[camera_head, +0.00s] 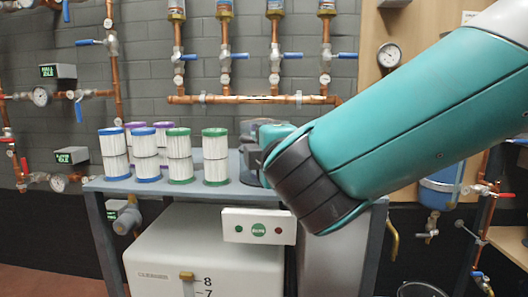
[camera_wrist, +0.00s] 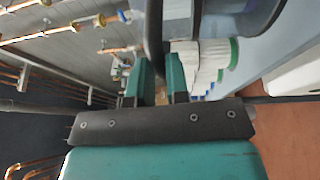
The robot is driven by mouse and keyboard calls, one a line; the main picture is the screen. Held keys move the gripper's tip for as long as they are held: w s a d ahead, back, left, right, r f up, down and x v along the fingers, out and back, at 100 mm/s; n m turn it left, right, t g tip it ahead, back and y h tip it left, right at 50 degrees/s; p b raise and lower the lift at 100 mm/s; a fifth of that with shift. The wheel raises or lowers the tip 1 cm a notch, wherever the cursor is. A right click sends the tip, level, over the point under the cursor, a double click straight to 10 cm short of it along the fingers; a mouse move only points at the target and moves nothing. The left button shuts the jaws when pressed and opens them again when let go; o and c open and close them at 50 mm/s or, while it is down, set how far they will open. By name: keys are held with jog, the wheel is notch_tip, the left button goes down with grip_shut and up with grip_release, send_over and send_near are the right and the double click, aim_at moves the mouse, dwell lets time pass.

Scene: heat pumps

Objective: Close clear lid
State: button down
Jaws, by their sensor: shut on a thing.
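My gripper (camera_wrist: 159,68) shows in the wrist view with its two teal fingers on either side of a dark, upright panel, which looks like the edge of the lid (camera_wrist: 153,35). The gripper is shut on it. A dark grey rounded body (camera_wrist: 240,18) lies just right of the panel. In the head view, a grey housing (camera_head: 250,160) stands at the right end of the grey bench top, mostly behind my wrist. My fingertips and the lid's angle are hidden there by my wrist.
Several white filter cartridges with blue, purple and green rims (camera_head: 180,157) stand on the bench (camera_head: 110,184) left of the housing. A white tank (camera_head: 200,262) and a button panel (camera_head: 258,228) are below. Copper pipes (camera_head: 255,99) with blue-handled valves run along the wall behind.

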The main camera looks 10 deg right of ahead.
jog(key=shift+s+f+b, duration=0.1)
jog(key=shift+f+b, duration=0.35)
jog(key=shift+f, duration=0.4)
jog(key=c, duration=1.1)
grip_release()
jog(key=shift+r, duration=0.15)
